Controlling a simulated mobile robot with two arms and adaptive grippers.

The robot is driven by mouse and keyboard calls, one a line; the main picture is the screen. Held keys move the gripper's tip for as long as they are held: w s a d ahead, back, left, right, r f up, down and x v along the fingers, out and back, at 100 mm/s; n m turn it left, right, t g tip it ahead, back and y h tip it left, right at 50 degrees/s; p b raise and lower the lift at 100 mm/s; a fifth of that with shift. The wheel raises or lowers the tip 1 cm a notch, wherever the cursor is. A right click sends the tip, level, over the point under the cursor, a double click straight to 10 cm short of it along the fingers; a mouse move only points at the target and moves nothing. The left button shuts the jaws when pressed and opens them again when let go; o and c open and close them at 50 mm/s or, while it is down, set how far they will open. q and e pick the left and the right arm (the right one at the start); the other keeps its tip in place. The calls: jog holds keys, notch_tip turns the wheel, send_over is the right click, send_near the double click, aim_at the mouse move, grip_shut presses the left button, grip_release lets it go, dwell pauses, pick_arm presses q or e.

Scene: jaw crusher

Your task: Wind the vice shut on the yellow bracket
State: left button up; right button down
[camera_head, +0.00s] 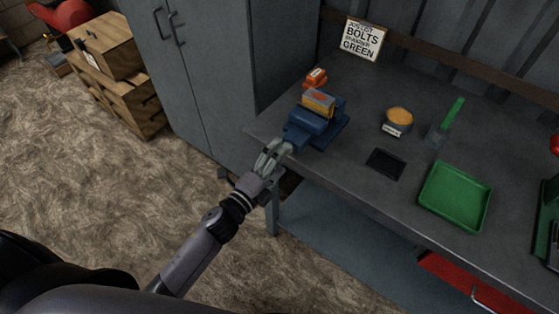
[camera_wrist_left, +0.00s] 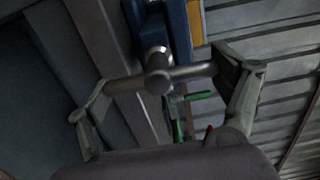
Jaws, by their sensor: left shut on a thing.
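The blue vice (camera_head: 306,123) sits near the left end of the grey workbench. The yellow bracket (camera_head: 319,99) stands in its jaws; whether both jaws touch it I cannot tell. In the left wrist view, the vice (camera_wrist_left: 179,30) shows at the top with a yellow edge of the bracket (camera_wrist_left: 196,22) beside it. My left gripper (camera_head: 275,153) is at the vice's front end. In the wrist view, my left gripper (camera_wrist_left: 160,82) is shut on the grey vice handle (camera_wrist_left: 188,72), with a finger at each end of the bar and the screw hub between. My right gripper is not in view.
On the bench (camera_head: 345,187) are an orange object (camera_head: 315,77) behind the vice, a round tin (camera_head: 398,119), a green-handled brush (camera_head: 446,122), a black pad (camera_head: 385,164) and a green tray (camera_head: 455,195). A grey cabinet (camera_head: 205,80) stands left of the bench.

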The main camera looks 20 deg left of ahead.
pick_arm(q)
jog(key=shift+f+m, duration=0.15)
jog(key=shift+m, duration=0.65)
jog(key=o, duration=1)
jog(key=v, duration=1.2)
